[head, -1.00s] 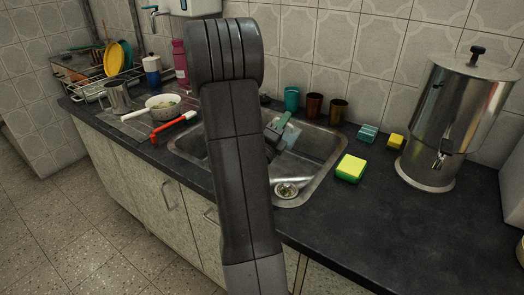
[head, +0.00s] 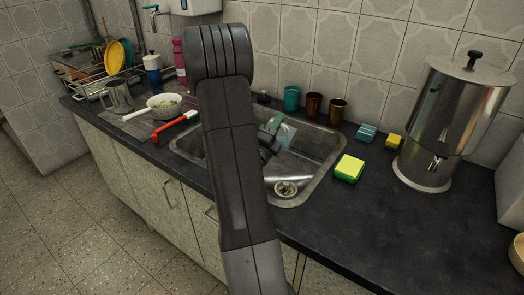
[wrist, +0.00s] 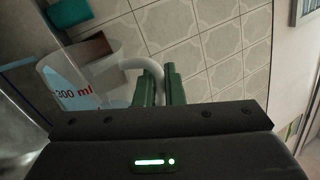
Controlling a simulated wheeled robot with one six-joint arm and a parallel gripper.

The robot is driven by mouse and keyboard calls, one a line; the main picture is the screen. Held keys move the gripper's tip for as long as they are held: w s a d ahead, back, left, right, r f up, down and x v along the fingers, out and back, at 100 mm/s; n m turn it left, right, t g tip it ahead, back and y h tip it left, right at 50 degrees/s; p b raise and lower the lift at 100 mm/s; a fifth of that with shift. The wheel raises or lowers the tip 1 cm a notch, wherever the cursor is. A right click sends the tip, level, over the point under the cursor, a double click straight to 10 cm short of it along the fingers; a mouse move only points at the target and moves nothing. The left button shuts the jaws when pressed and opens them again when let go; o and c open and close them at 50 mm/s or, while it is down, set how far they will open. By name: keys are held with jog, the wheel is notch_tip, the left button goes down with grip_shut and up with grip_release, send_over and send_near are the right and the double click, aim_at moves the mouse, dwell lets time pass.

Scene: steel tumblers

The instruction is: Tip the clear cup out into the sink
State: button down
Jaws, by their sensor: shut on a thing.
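The clear cup (head: 287,135) has a pale handle and red "300 ml" lettering, legible in the wrist view (wrist: 88,85). My gripper (wrist: 158,88) has green fingers, shut on the cup's handle. In the head view my gripper (head: 272,125) holds the cup over the far part of the steel sink (head: 318,172). My arm hides part of the basin and the gripper.
A teal tumbler (head: 292,98), a brown tumbler (head: 314,105) and a darker gold one (head: 338,110) stand behind the sink. A yellow-green sponge (head: 349,168) lies right of it, near a steel urn (head: 440,125). A red-handled utensil (head: 172,127) lies left.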

jog(key=shift+w+a+f+n+p, duration=0.1)
jog(key=shift+w+a+n+p, duration=0.05)
jog(key=shift+a+n+p, duration=0.2)
jog(key=shift+w+a+r+n+t+y+b, duration=0.2)
jog(key=shift+a+n+t+y+b, duration=0.1)
jog(key=shift+n, duration=0.3)
jog(key=shift+w+a+r+n+t+y+b, duration=0.1)
jog(key=shift+a+r+n+t+y+b, duration=0.15)
jog(key=shift+n, duration=0.3)
jog(key=shift+a+f+n+y, duration=0.2)
jog(key=shift+n+y, duration=0.05)
jog(key=shift+n, duration=0.05)
jog(key=shift+s+d+r+m+p, duration=0.1)
jog(key=shift+d+r+m+p, duration=0.15)
jog(key=shift+m+p, duration=0.25)
jog(key=d+m, duration=0.1)
jog(key=f+m+g+h+b, duration=0.1)
jog(key=shift+s+d+f+m+h, duration=0.15)
jog(key=shift+s+d+m+h, duration=0.15)
jog(key=shift+d, duration=0.1)
jog(key=shift+s+d+r, duration=0.1)
jog(key=shift+s+r, duration=0.05)
jog(key=shift+r, duration=0.15)
jog(key=shift+b, duration=0.3)
